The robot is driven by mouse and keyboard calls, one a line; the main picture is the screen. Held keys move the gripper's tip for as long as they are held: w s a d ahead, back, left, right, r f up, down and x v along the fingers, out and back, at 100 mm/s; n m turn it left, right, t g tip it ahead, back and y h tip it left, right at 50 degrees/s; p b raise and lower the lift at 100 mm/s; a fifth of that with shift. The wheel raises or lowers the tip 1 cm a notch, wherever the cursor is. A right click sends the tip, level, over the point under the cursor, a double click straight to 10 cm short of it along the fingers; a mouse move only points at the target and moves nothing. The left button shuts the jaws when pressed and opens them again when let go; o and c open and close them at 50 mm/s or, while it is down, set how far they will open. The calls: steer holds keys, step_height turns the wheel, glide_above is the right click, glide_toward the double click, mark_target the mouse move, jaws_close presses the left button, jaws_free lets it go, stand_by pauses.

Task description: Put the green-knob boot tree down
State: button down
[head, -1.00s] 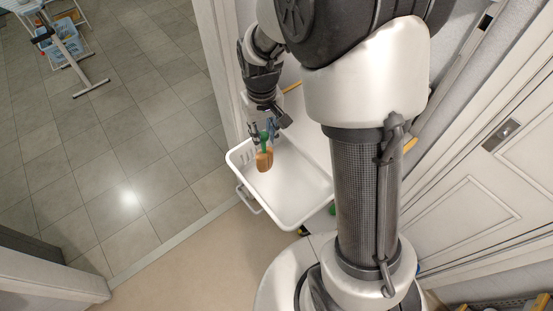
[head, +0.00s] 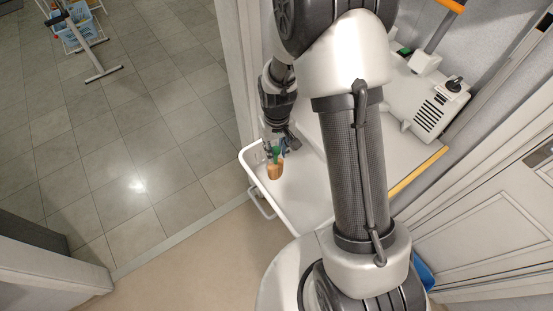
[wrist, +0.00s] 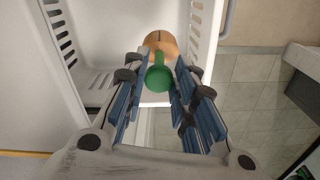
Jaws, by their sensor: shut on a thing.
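The boot tree is an orange-brown wooden piece (head: 275,172) with a green knob (head: 276,152). My gripper (head: 274,147) is shut on it at the knob end, and the wooden end hangs down. In the wrist view the green knob (wrist: 158,77) is between the two blue-padded fingers, with the wooden part (wrist: 161,42) beyond the tips. The boot tree is over the left end of a white basin (head: 263,198). I cannot tell whether it touches the basin floor. The basin's slotted wall (wrist: 202,38) shows in the wrist view. My arm hides part of the basin's right side.
A white machine with a dark grille (head: 431,112) stands at the upper right, near a yellow-orange edge strip (head: 418,172). A rack with a blue basket (head: 76,32) stands far off at the upper left. The tiled floor (head: 130,130) between is clear.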

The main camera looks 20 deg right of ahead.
steer(key=shift+w+f+b, duration=0.1)
steer(key=shift+f+b, duration=0.6)
steer(key=shift+f, duration=1.75)
steer(key=c, duration=1.3)
jaws_free()
steer(key=r+p, duration=0.1)
steer(key=r, duration=0.3)
steer(key=r+p, duration=0.1)
steer(key=r, duration=0.3)
steer(key=r+p, duration=0.1)
steer(key=r, duration=0.2)
steer(key=shift+s+r+p, duration=0.25)
steer(key=shift+r+p, duration=0.05)
steer(key=shift+r, duration=0.1)
step_height(320, 180, up, 10)
steer(key=f+t, duration=0.1)
glide_above(276, 164)
steer(key=s, duration=0.3)
steer(key=s+r+t, duration=0.2)
steer(key=s+r, duration=0.8)
steer(key=r, duration=0.2)
steer(key=shift+m+t, duration=0.3)
steer(key=shift+t, duration=0.3)
steer(key=s+r, duration=0.1)
steer(key=s, duration=0.1)
steer(key=s+r, duration=0.1)
steer(key=s, duration=0.5)
steer(key=shift+s+r, duration=0.1)
steer(key=shift+r, duration=0.3)
